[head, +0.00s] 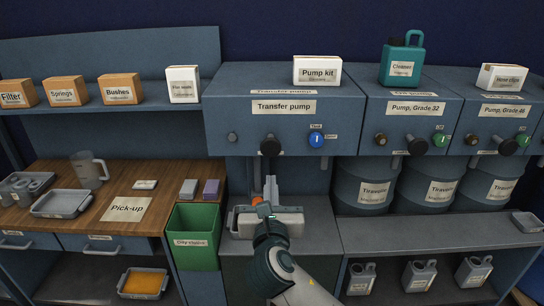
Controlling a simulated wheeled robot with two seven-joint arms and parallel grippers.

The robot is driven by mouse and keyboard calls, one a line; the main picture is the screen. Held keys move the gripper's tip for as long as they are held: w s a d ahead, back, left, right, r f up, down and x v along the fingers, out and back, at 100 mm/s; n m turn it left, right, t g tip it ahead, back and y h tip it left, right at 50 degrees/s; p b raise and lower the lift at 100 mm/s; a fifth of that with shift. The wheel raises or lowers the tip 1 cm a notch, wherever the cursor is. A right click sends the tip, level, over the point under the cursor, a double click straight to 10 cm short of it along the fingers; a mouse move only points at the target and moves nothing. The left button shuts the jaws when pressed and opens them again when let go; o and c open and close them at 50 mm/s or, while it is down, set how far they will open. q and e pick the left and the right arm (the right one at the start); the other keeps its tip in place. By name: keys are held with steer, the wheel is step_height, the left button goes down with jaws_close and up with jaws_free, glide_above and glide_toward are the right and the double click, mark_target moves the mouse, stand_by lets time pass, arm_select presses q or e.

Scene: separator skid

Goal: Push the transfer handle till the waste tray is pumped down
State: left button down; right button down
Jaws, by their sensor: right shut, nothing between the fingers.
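The transfer pump (283,107) is a blue-grey cabinet in the upper middle of the head view. A black knob-like handle (271,146) sticks out of its front, with a blue selector (317,140) to its right. My right gripper (270,186) is shut and empty, pointing away from me, below the black handle and apart from it in the picture. A pale grey tray-like container (290,223) sits below the pump, partly hidden by my right arm. I cannot read a waste tray label or see the liquid level. My left gripper is not in view.
Two more pumps (415,108) with black knobs stand to the right above drums (365,188). A green bin (196,240) stands left of my arm, beside the wooden bench (60,230). A tray of orange liquid (143,283) is on the low left shelf.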

steer(key=p, duration=0.4)
glide_toward(271, 149)
steer(key=w, duration=0.4)
steer(key=shift+w, duration=1.2)
steer(key=shift+w, duration=0.15)
